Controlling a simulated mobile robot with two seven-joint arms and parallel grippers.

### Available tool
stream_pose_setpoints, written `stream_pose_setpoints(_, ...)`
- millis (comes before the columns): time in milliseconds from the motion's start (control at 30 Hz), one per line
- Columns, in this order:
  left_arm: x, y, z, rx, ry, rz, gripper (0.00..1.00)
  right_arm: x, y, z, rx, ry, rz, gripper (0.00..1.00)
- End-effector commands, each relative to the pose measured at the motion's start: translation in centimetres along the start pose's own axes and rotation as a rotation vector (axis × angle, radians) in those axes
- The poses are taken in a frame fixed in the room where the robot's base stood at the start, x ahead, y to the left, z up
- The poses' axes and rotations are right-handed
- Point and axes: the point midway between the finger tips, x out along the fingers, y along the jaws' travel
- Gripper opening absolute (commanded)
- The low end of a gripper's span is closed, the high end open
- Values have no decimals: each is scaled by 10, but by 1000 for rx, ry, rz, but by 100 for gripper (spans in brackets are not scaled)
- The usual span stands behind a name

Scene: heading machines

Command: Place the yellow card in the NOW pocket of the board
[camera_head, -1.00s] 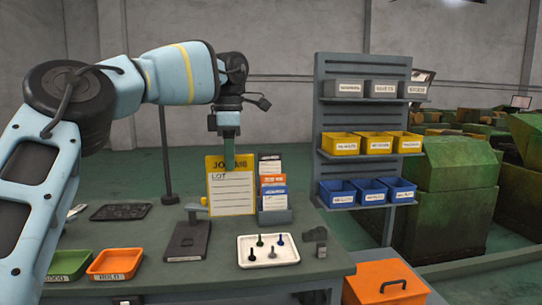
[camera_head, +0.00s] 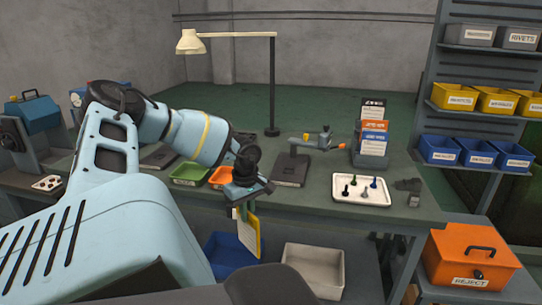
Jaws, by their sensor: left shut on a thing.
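The yellow card (camera_head: 249,238) hangs from my left gripper (camera_head: 242,212), in front of the table's front edge and above the bins below. My left gripper is shut on the card's upper part. My left arm comes in from the left and hides part of the table. My right gripper is not in view.
A rack of cards (camera_head: 358,158), a white tray with pegs (camera_head: 341,198) and a dark clipboard-like fixture (camera_head: 290,170) stand on the table (camera_head: 320,222). A blue bin (camera_head: 214,262) and a grey bin (camera_head: 317,272) are below. An orange REJECT box (camera_head: 440,262) stands right.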

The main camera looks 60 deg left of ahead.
Motion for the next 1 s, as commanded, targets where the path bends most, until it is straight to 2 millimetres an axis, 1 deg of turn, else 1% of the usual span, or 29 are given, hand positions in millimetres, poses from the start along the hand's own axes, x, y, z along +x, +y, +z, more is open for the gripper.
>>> stream_pose_setpoints(33,27,-13,21,112,-11,-4,0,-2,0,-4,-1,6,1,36)
stream_pose_setpoints(67,42,-20,33,178,-12,-4,0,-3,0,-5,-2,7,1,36)
stream_pose_setpoints(100,59,-27,49,261,-13,-2,0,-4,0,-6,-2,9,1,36)
stream_pose_setpoints(167,80,-35,70,368,-14,2,0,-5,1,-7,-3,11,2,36)
stream_pose_setpoints(200,91,-40,85,434,-15,3,0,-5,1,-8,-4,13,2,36)
stream_pose_setpoints(267,106,-47,108,534,-15,5,0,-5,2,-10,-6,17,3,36)
stream_pose_setpoints(300,116,-50,125,603,-16,8,0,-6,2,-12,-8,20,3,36)
stream_pose_setpoints(367,128,-54,152,709,-16,10,0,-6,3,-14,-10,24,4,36)
stream_pose_setpoints(400,133,-55,168,774,-14,11,0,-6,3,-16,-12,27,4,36)
stream_pose_setpoints(533,145,-56,222,980,-8,13,0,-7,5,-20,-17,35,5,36)
stream_pose_setpoints(567,146,-55,235,1028,-7,15,0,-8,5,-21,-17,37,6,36)
stream_pose_setpoints(600,147,-55,252,1092,-6,15,0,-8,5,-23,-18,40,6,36)
stream_pose_setpoints(667,147,-54,278,1192,-3,15,0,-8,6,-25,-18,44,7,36)
stream_pose_setpoints(700,146,-53,295,1258,-3,14,0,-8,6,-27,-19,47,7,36)
stream_pose_setpoints(767,143,-51,320,1357,1,15,0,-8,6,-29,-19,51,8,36)
stream_pose_setpoints(800,141,-51,336,1421,2,13,0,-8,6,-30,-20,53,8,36)
stream_pose_setpoints(900,133,-50,370,1567,5,11,0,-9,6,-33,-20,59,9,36)
stream_pose_setpoints(1000,126,-50,394,1679,5,7,0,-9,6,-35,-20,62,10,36)
